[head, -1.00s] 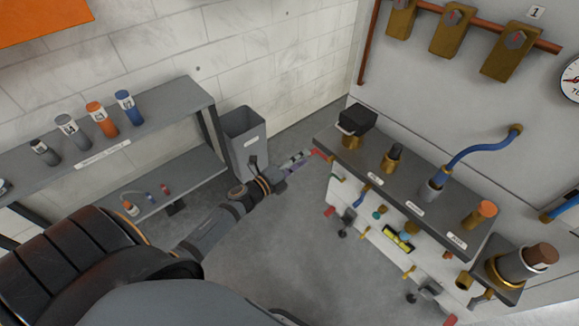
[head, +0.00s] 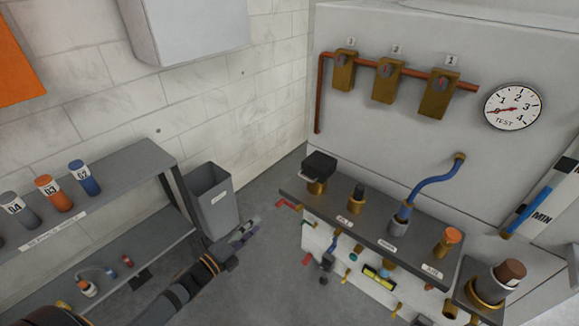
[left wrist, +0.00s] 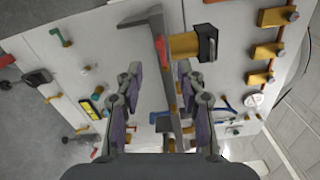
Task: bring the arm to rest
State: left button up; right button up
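My left arm comes in from the bottom left of the head view. Its gripper (head: 243,238) hangs over the grey floor, in front of the grey bin and left of the valve bench. In the left wrist view the two fingers of this gripper (left wrist: 160,84) stand well apart with purple pads, and nothing is gripped between them. The bench and its fittings show behind the fingers, apart from them as far as I can tell. My right gripper is in neither view.
A shelf (head: 95,195) with labelled bottles stands at the left. A grey bin (head: 212,198) stands beside it. The valve bench (head: 370,225) with brass fittings and a blue hose (head: 437,184) is at the right, below a gauge (head: 512,107). Floor between bin and bench is free.

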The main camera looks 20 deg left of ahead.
pick_arm(q)
jog(key=s+a+f+n+g+y+p, duration=0.25)
jog(key=f+n, duration=0.25)
jog(key=f, duration=0.3)
jog(key=s+a+f+n+g+y+p, duration=0.15)
jog(key=s+a+f+n, duration=0.25)
jog(key=f, duration=0.4)
jog(key=s+a+f+n+g+y+p, duration=0.1)
jog(key=s+a+f+n+g+y, duration=0.3)
jog(key=f, duration=0.4)
jog(key=s+d+f+n+g+p, duration=0.1)
jog(key=s+d+f+n+g, duration=0.1)
jog(key=s+f, duration=0.3)
jog(key=s+d+f+n+g+p, duration=0.1)
jog(key=s+d+f+n+g, duration=0.2)
jog(key=s, duration=1)
jog(key=s+d+f+n+g+h+p, duration=0.1)
jog(key=s+d+f+n+g, duration=0.1)
jog(key=s+d+f+n, duration=0.2)
jog(key=s+f+n, duration=0.1)
jog(key=s+f, duration=0.2)
jog(key=s, duration=0.2)
jog(key=shift+s+d+n+g, duration=0.2)
jog(key=shift+n+g, duration=0.2)
jog(key=shift+f, duration=0.1)
